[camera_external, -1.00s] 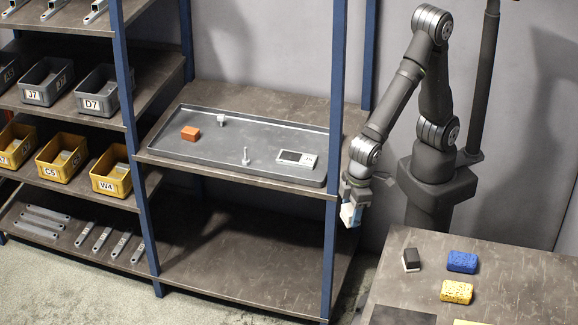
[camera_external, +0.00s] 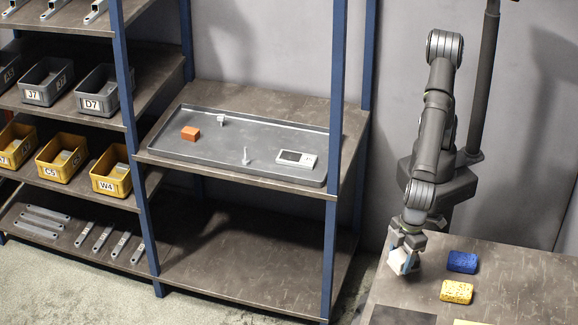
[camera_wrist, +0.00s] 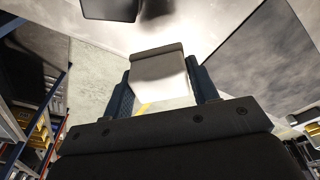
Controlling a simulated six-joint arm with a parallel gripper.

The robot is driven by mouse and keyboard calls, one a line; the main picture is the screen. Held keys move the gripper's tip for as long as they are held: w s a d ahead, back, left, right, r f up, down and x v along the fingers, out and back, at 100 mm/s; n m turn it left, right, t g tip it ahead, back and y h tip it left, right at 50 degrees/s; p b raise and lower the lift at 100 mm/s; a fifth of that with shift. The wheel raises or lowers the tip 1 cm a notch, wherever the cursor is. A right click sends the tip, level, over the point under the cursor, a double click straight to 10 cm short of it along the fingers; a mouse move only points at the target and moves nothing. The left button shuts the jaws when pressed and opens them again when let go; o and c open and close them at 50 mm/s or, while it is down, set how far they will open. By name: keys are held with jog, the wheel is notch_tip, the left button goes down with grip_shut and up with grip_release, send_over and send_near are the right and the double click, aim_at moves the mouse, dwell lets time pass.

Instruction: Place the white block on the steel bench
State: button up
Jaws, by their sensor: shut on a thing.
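My gripper (camera_external: 404,256) is shut on the white block (camera_external: 401,263) and points down at the left back part of the steel bench (camera_external: 520,290). In the wrist view the white block (camera_wrist: 158,75) sits between the two blue fingers, with a dark strip along its far edge. I cannot tell whether the block touches the bench or hangs just above it.
A blue sponge (camera_external: 462,261) and a yellow sponge (camera_external: 457,292) lie on the bench to the right of my gripper. A dark mat (camera_external: 402,316) lies at its front. A shelf tray (camera_external: 215,150) at left holds an orange block (camera_external: 190,133) and a white device (camera_external: 297,158).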

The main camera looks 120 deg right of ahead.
aim_at(403, 288)
jog(key=a+f, duration=0.2)
jog(key=a, duration=0.1)
jog(key=shift+s, duration=0.35)
jog(key=shift+f, duration=1.95)
jog(key=o, duration=1.1)
jog(key=shift+f, duration=0.15)
jog(key=shift+o, duration=0.2)
notch_tip(403, 288, up, 12)
jog(key=s, duration=0.1)
jog(key=shift+s, duration=0.4)
